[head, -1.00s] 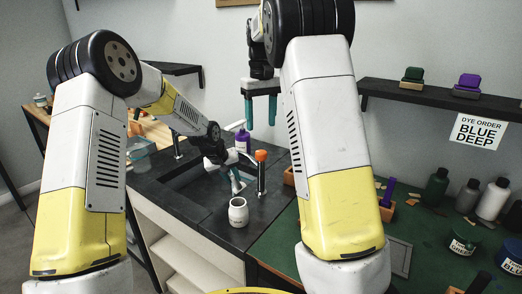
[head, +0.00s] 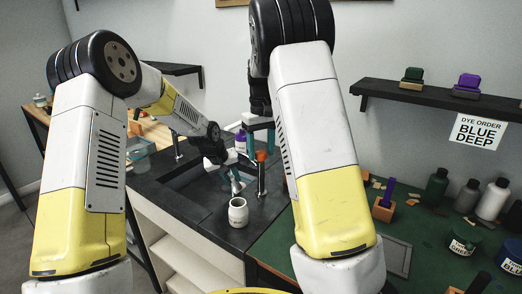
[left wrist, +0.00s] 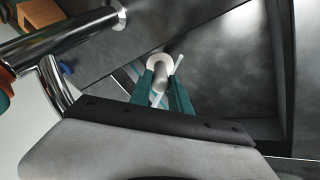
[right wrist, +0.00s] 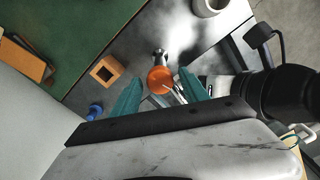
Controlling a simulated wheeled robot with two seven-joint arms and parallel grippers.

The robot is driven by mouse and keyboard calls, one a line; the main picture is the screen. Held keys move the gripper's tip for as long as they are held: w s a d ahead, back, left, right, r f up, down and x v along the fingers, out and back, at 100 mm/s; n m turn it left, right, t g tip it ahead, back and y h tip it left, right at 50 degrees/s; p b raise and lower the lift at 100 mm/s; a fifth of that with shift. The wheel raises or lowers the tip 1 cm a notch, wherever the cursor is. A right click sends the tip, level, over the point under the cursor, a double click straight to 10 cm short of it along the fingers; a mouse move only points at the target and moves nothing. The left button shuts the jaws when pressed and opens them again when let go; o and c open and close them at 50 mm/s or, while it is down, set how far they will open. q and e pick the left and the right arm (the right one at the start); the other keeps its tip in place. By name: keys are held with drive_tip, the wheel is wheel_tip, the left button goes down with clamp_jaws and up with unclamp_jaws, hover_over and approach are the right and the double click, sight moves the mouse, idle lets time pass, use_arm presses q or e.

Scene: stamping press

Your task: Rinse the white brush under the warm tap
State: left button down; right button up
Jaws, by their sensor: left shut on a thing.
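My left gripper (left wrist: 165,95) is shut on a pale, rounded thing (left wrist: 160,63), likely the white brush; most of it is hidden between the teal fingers. In the head view the left gripper (head: 235,184) is over the dark sink (head: 175,190), beside a chrome tap (head: 262,183) with an orange top (head: 261,156). I cannot see any water clearly. My right gripper (right wrist: 160,95) is open, its fingers on either side of the orange top (right wrist: 160,79) in the right wrist view; contact cannot be told. In the head view its fingers (head: 257,141) are just above the tap.
A white jar (head: 238,212) stands on the dark counter near the front. A purple bottle (head: 241,140) is behind the tap. Another chrome tap (head: 177,147) stands at the sink's left. The green mat (head: 330,235) to the right holds bottles, pots and a wooden block (head: 382,208).

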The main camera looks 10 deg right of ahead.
sight(261, 152)
clamp_jaws()
drive_tip(key=shift+m, duration=1.7)
drive_tip(key=shift+o, duration=1.3)
unclamp_jaws()
wheel_tip(261, 152, up, 12)
